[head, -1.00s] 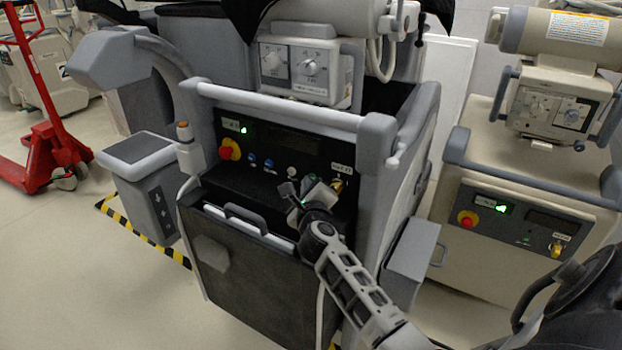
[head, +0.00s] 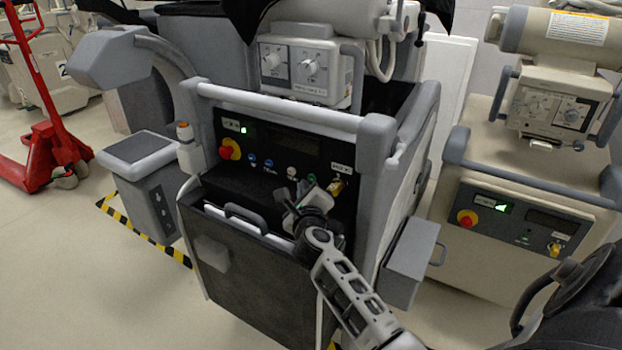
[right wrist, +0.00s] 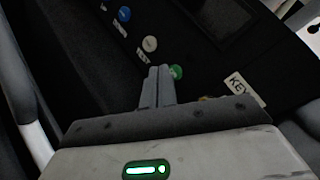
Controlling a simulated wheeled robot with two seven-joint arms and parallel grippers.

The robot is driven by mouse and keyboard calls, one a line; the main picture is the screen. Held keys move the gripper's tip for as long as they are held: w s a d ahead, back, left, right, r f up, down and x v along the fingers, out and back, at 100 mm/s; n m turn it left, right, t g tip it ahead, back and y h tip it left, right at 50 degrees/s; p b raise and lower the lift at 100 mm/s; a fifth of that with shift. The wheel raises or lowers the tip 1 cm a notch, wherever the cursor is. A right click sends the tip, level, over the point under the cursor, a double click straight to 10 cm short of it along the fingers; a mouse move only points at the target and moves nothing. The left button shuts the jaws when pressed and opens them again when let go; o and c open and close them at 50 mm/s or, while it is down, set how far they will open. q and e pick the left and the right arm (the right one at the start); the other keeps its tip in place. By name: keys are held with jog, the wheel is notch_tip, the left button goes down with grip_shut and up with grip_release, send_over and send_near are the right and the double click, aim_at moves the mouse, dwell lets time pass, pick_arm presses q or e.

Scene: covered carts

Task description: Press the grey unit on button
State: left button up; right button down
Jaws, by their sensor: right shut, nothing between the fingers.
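The grey unit (head: 270,275) stands in the middle of the head view, with a black control panel (head: 290,145) on its front. The panel has a red knob on yellow, blue buttons and a white button (head: 292,171). A green button (right wrist: 175,72) shows in the right wrist view, beside the white button (right wrist: 150,44). My right gripper (right wrist: 158,72) is shut and empty, its fingertips just left of the green button in that view. Contact cannot be told. In the head view my right gripper (head: 301,190) is in front of the panel's lower right. My left gripper is not visible.
A yellow key switch (head: 337,187) sits right of the gripper. A drawer handle (head: 245,217) and white edge lie below the panel. A beige unit (head: 520,235) with a similar panel stands right. A red pallet truck (head: 50,150) is far left.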

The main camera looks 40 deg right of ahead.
jog(key=shift+s+a+p, duration=0.1)
jog(key=shift+s+a, duration=0.25)
jog(key=shift+a, duration=0.45)
jog(key=shift+s+a+p, duration=0.1)
jog(key=shift+s+a, duration=0.2)
jog(key=shift+a, duration=0.45)
jog(key=shift+s+a+p, duration=0.1)
jog(key=shift+s+a, duration=0.25)
jog(key=shift+a, duration=0.45)
jog(key=s+a+f+n+t+y+p, duration=0.1)
jog(key=s+a+n+y, duration=0.55)
jog(key=n, duration=0.45)
jog(key=s+a+f+n+t+y, duration=0.1)
jog(key=s+a+n+t+y, duration=0.1)
jog(key=s+a+n+y, duration=0.55)
jog(key=s+a+f+n+g+h, duration=0.1)
jog(key=s+a+f+n+g, duration=0.1)
jog(key=n, duration=0.6)
jog(key=s+a+f+n+g+h, duration=0.1)
jog(key=s+a+f+n+g, duration=0.2)
jog(key=s+f+n+g, duration=0.2)
jog(key=s+n, duration=0.2)
jog(key=s, duration=0.1)
jog(key=shift+s+f+n, duration=0.2)
jog(key=shift+f+n, duration=0.15)
jog(key=shift+f, duration=0.05)
